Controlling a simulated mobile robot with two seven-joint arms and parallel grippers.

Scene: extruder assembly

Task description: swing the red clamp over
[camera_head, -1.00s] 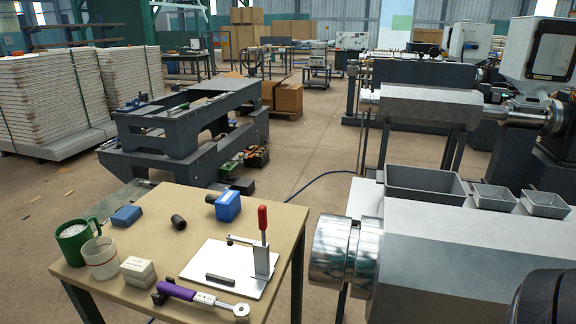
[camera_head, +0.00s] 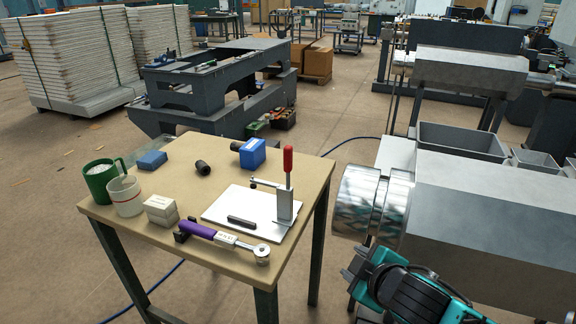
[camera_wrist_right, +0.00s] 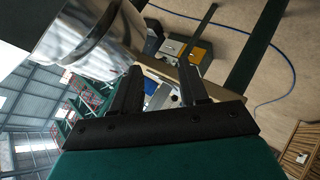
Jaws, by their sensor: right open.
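The clamp with the upright red handle (camera_head: 288,161) stands on a white plate (camera_head: 228,214) on the small table. Its grey body (camera_head: 286,206) is at the plate's right side and its arm points left above the plate. A dark bar (camera_head: 241,222) lies on the plate under the arm side. My right gripper (camera_head: 352,274) is open and empty, low at the right, apart from the table and below the shiny cylinder. In the right wrist view, its two dark fingers (camera_wrist_right: 162,88) stand apart with the table edge beyond. My left gripper is not in view.
The shiny cylinder (camera_head: 361,203) of the extruder stands between my right arm and the table's right side. A purple-handled tool (camera_head: 197,229), white box (camera_head: 161,210), two mugs and blue blocks share the table. A gap of floor separates table and machine.

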